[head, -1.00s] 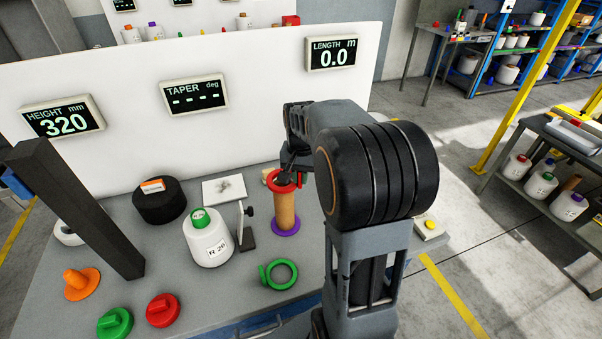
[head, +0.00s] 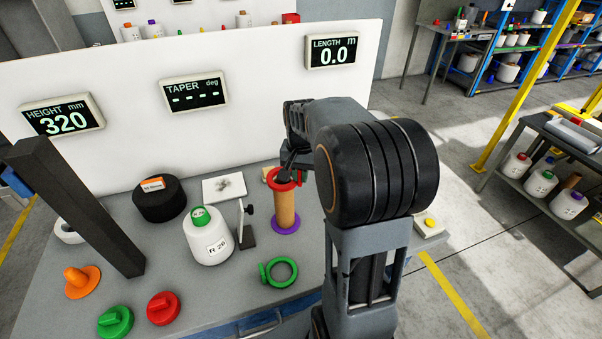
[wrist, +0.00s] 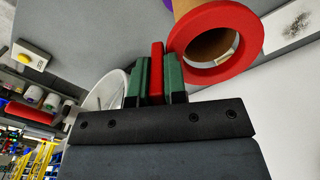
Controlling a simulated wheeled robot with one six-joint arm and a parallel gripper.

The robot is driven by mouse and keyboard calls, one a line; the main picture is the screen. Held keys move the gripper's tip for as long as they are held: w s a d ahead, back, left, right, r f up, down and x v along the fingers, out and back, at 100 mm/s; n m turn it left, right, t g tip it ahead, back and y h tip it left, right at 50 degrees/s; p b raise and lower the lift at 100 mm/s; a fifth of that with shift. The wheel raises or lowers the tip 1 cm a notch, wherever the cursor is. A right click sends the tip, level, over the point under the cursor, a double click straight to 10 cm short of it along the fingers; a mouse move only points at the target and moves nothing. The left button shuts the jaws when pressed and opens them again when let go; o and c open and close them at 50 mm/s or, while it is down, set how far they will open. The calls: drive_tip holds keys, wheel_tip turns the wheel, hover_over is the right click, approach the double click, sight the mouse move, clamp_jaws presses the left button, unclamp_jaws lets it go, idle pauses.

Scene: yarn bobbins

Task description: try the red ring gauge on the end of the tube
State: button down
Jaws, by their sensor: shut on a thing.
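The brown tube (head: 285,212) stands upright on a purple base ring (head: 286,228) on the bench. The red ring gauge (head: 284,187) is at the tube's top end, roughly level. In the wrist view the red ring (wrist: 252,40) lies across the tube's end, with brown tube (wrist: 183,5) behind it and some brown showing through its hole. I cannot tell whether it is around the tube or just over its end. My gripper (wrist: 158,75) is shut on the ring's red tab between green finger pads. In the head view my arm hides most of the gripper.
A green ring gauge (head: 280,285) lies in front of the tube. A white bobbin (head: 207,245) and a small upright stand (head: 246,225) are to its left. A white panel (head: 250,105) with displays rises behind. Green and red knobbed pieces lie at the front left.

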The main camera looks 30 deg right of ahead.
drive_tip(key=shift+f+b, duration=0.45)
drive_tip(key=shift+f, duration=0.2)
idle(0.5)
drive_tip(key=shift+r+p, duration=0.3)
drive_tip(key=shift+r, duration=0.05)
idle(0.7)
drive_tip(key=shift+r+p, duration=2.55)
drive_tip(key=shift+r, duration=0.65)
drive_tip(key=shift+d, duration=0.1)
